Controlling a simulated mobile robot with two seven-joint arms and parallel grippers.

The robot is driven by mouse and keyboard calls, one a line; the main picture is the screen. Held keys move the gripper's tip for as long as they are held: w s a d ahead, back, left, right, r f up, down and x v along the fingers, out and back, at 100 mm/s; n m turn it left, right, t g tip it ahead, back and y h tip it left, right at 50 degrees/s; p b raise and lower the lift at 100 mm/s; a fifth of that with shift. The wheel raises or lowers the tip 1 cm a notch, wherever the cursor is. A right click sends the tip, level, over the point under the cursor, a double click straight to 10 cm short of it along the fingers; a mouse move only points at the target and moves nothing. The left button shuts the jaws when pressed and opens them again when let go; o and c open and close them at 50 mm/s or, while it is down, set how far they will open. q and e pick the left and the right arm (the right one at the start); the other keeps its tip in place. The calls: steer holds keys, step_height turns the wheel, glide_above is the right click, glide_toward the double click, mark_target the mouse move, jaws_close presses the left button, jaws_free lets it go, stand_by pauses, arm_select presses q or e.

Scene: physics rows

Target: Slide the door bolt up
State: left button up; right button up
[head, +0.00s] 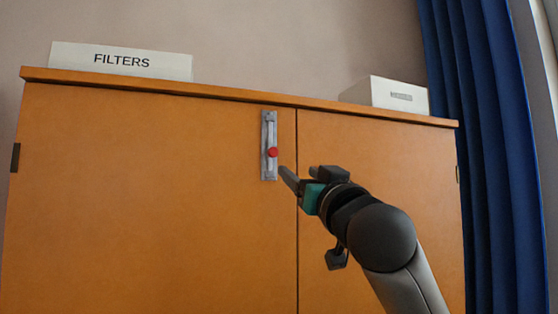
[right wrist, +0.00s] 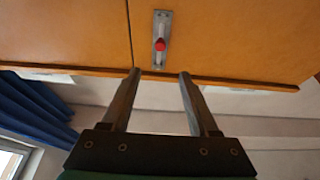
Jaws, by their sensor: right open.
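The door bolt (head: 269,145) is a grey metal plate with a rod and a red knob (head: 272,152), mounted upright near the top of the cabinet's left door, beside the door gap. The knob sits a little below the plate's middle. My right gripper (head: 286,172) is just right of and below the knob in the head view, apart from it. In the right wrist view the right gripper (right wrist: 160,74) is open and empty, and the bolt (right wrist: 162,30) with its red knob (right wrist: 160,45) shows beyond the fingertips, between their lines. My left gripper is not in view.
The orange wooden cabinet (head: 150,190) has two closed doors and an overhanging top edge (head: 220,98) above the bolt. A FILTERS sign (head: 120,61) and a white box (head: 395,95) stand on top. A blue curtain (head: 480,140) hangs at the right. The area before the left door is clear.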

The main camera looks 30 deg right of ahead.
mark_target(274, 152)
steer(key=p+x, duration=0.5)
steer(key=x, duration=1)
steer(key=shift+r+p, duration=0.15)
steer(key=shift+p, duration=0.2)
jaws_close()
stand_by(0.9)
